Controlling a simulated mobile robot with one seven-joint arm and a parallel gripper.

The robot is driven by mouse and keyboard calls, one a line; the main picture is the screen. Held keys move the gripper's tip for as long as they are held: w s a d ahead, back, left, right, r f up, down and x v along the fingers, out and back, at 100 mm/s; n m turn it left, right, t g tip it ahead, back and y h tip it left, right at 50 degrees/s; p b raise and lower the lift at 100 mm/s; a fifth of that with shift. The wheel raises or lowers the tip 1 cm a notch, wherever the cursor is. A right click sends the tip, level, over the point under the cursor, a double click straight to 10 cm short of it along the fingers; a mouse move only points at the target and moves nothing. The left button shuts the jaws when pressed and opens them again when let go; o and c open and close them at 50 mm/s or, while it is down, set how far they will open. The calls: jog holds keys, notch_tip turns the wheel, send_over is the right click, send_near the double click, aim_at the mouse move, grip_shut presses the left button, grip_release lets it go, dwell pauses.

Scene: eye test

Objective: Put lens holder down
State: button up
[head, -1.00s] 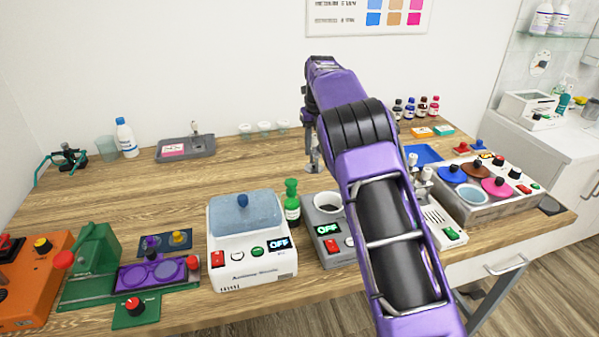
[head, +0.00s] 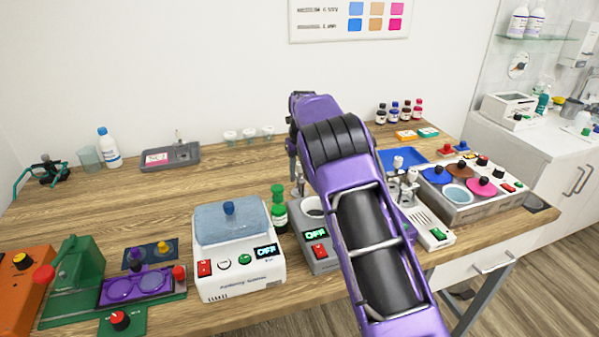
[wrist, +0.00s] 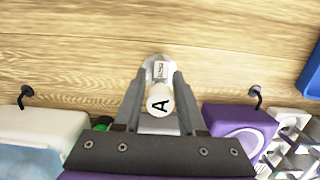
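The lens holder is a clear and metallic piece with a white round cap marked "A" (wrist: 160,99), seen from above in the wrist view. My gripper (wrist: 158,82) has its two grey fingers closed on either side of it. In the head view my gripper (head: 297,182) shows only in part behind my purple arm, over the wooden table (head: 225,165) right of the middle. Whether the lens holder touches the table is hidden. Two similar white-capped metal pieces (head: 404,178) stand right of my arm.
A white heating unit (head: 238,275), a green bottle (head: 279,212) and a grey device (head: 313,250) stand in front of my gripper. A blue tray (head: 398,160) and a box of coloured lids (head: 485,200) are at right.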

jog(key=shift+o, duration=1.1)
jog(key=shift+r, duration=0.15)
